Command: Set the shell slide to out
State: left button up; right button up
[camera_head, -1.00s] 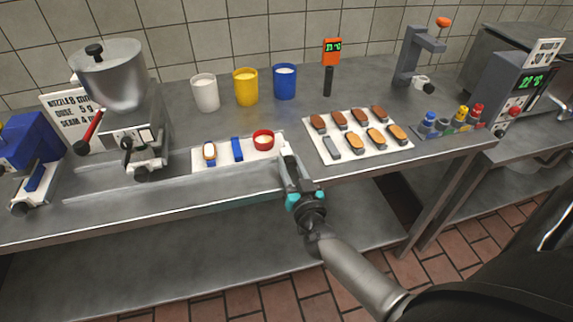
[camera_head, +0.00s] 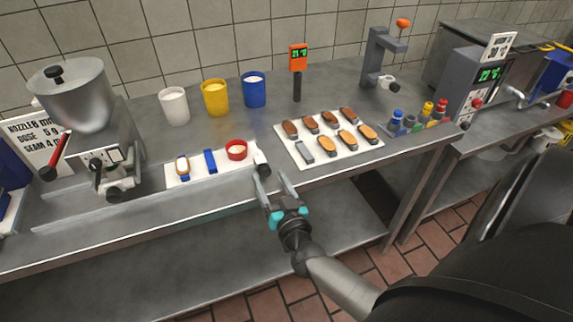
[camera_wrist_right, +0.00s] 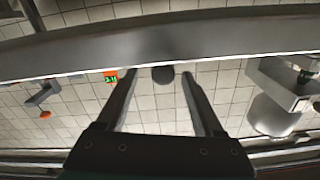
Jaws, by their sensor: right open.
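I cannot make out a part that is clearly the shell slide. A blue machine (camera_head: 12,168) is cut off at the left edge, with a pale part (camera_head: 10,208) below it. Another blue unit (camera_head: 556,74) stands on the far right side table. My right gripper (camera_head: 273,180) is open and empty at the counter's front edge, just right of the small white tray. In the right wrist view its two fingers (camera_wrist_right: 160,82) are spread, with nothing held between them. My left gripper is not in view.
A hopper machine (camera_head: 75,98) stands at left. White, yellow and blue cups (camera_head: 254,90) stand behind. Bare counter (camera_head: 250,122) lies between.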

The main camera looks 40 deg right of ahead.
jog(key=p+v, duration=0.1)
jog(key=v, duration=1.1)
jog(key=shift+s, duration=0.15)
jog(key=s+a+f+n+g+y, duration=0.2)
jog(key=s+f, duration=0.1)
jog(key=f, duration=0.5)
jog(key=s+a+f+n+g+y, duration=0.2)
jog(key=a+f+g, duration=0.1)
jog(key=f, duration=0.5)
jog(key=s+a+f+n+g+y, duration=0.1)
jog(key=s+a+f+g+y, duration=0.15)
jog(key=f, duration=0.55)
jog(key=s+f+n+g, duration=0.1)
jog(key=s+f+g, duration=0.3)
jog(key=s, duration=0.6)
jog(key=s+d+f+n+g+h, duration=0.1)
jog(key=s+f+g, duration=0.4)
jog(key=s+f, duration=0.3)
jog(key=s, duration=0.2)
jog(key=shift+s+f+n, duration=0.35)
jog(key=shift+f+n, duration=0.05)
jog(key=shift+d+h, duration=0.1)
jog(key=shift+h, duration=0.15)
